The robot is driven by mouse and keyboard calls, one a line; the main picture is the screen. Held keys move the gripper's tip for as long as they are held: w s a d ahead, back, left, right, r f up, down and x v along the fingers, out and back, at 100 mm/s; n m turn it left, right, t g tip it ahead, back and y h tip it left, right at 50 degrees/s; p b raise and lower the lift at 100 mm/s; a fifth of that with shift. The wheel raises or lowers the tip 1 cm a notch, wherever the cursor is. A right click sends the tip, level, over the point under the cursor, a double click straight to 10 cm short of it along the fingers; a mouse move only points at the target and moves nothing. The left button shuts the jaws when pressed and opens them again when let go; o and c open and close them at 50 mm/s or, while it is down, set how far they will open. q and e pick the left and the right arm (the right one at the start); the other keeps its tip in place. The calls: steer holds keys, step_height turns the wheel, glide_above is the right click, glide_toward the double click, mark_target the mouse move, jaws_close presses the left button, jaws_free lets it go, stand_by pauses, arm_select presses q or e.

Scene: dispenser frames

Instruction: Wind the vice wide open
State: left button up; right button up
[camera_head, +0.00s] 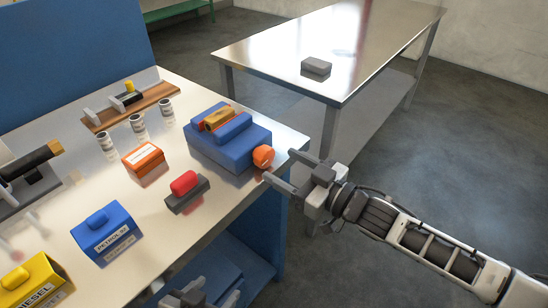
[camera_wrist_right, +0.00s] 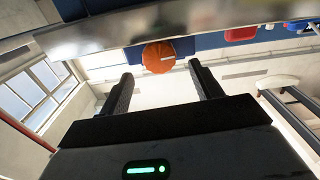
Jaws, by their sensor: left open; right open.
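The blue vice (camera_head: 236,148) stands at the right end of the metal-topped bench. A small orange-brown piece (camera_head: 218,119) sits between its jaws. Its round orange knob (camera_head: 263,156) faces the bench's right edge. My right gripper (camera_head: 282,168) is open and empty just right of the knob. In the right wrist view the knob (camera_wrist_right: 158,57) lies just beyond and between the spread fingertips (camera_wrist_right: 161,77), which do not appear to touch it. My left gripper (camera_head: 197,296) is open at the bottom edge, partly cut off, low in front of the bench.
On the bench (camera_head: 120,183) are a red-topped grey block (camera_head: 186,193), an orange box (camera_head: 143,158), a blue can (camera_head: 107,233), a yellow can (camera_head: 35,280) and several small cylinders (camera_head: 137,123). A second table (camera_head: 280,62) bears a grey block (camera_head: 316,67). Floor is free at right.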

mark_target(268, 159)
steer(key=shift+x, duration=1.85)
steer(key=c, duration=1)
steer(key=shift+o, duration=0.2)
steer(key=n, duration=0.4)
steer(key=shift+s, duration=0.15)
steer(key=o, duration=1)
steer(key=shift+c, duration=0.2)
